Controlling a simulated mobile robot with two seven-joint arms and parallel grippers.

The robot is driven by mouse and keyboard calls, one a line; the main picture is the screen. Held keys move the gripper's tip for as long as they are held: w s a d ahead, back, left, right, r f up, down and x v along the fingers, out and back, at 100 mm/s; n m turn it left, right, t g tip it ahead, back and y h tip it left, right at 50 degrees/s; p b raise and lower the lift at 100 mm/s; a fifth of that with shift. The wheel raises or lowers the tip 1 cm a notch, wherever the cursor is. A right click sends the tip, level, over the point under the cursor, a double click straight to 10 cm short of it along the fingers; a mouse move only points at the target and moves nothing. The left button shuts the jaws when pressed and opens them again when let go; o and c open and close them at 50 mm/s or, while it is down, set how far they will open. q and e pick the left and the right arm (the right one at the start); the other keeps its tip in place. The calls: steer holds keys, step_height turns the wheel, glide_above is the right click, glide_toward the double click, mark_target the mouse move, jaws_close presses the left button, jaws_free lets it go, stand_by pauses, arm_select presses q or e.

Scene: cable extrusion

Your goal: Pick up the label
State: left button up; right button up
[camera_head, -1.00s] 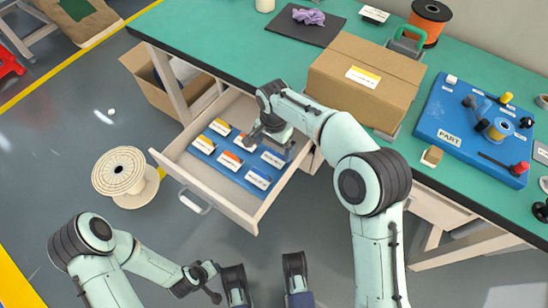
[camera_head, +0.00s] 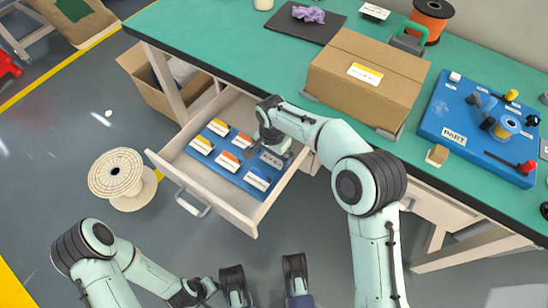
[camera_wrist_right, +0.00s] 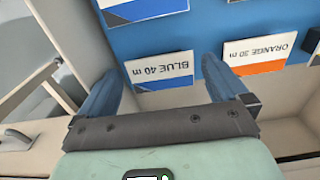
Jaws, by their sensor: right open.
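Several small white labels with coloured bands lie in rows on a blue tray (camera_head: 213,161) in the open drawer (camera_head: 241,221). My right gripper (camera_head: 268,150) is over the tray's right side, in front of the work table. In the right wrist view my right gripper (camera_wrist_right: 155,88) is open and empty, with its two blue fingers apart on either side of a label reading "BLUE 40 m" (camera_wrist_right: 159,69). An "ORANGE 30 m" label (camera_wrist_right: 258,52) lies to the right of the fingers.
A cardboard box (camera_head: 345,91) stands on the green table (camera_head: 210,30) behind the right arm. A blue part board (camera_head: 461,130) is at the right. A cable spool (camera_head: 115,175) stands on the floor left of the drawer.

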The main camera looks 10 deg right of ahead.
steer(key=shift+f, duration=0.2)
stand_by(0.3)
steer(key=shift+c, duration=0.3)
steer(key=c, duration=0.6)
